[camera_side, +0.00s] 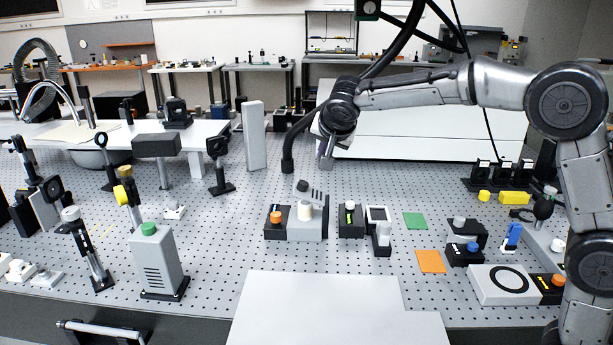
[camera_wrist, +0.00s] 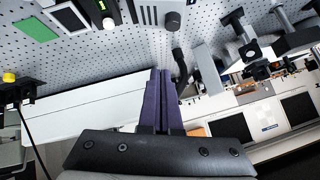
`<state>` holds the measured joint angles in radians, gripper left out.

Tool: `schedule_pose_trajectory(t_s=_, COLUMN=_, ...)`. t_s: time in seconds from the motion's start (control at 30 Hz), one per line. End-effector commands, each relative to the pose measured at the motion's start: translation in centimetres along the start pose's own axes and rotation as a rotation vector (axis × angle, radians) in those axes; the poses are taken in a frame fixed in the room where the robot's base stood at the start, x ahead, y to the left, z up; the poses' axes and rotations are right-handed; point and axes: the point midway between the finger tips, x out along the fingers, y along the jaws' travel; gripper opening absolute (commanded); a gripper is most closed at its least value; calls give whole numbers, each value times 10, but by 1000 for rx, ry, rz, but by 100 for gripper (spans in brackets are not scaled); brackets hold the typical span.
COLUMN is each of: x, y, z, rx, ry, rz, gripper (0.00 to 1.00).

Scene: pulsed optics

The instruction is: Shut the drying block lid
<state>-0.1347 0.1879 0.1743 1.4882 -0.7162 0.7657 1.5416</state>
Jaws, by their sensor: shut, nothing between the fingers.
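The drying block appears to be the grey block (camera_side: 306,230) near the middle of the perforated table, with a dark unit and orange knob at its left. A slotted grey panel with a dark round knob, apparently its lid (camera_side: 316,193), stands raised at the back, tilted up.
A black unit (camera_side: 351,222) and a small screen device (camera_side: 378,214) stand right of the block. A tall pale panel (camera_side: 254,136) stands behind left. A dark flexible hose (camera_side: 288,160) hangs left of my gripper. Green (camera_side: 415,221) and orange (camera_side: 430,262) squares lie flat at right.

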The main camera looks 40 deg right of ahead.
Motion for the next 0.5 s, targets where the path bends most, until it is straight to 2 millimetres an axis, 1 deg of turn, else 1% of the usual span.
schedule_pose_trajectory(t_s=0.03, x=-15, y=1, z=7, rx=-36, ry=8, rz=-21, gripper=0)
schedule_pose_trajectory(t_s=0.1, x=-29, y=1, z=12, rx=-58, ry=12, rz=-40, gripper=0)
schedule_pose_trajectory(t_s=0.2, x=-45, y=-5, z=13, rx=-60, ry=14, rz=-69, gripper=0)
schedule_pose_trajectory(t_s=0.23, x=-47, y=-6, z=14, rx=-61, ry=15, rz=-76, gripper=0)
schedule_pose_trajectory(t_s=0.27, x=-48, y=-7, z=14, rx=-61, ry=15, rz=-80, gripper=0)
schedule_pose_trajectory(t_s=0.37, x=-41, y=-9, z=16, rx=-62, ry=13, rz=-79, gripper=0)
schedule_pose_trajectory(t_s=0.5, x=-20, y=-10, z=15, rx=-61, ry=12, rz=-76, gripper=0)
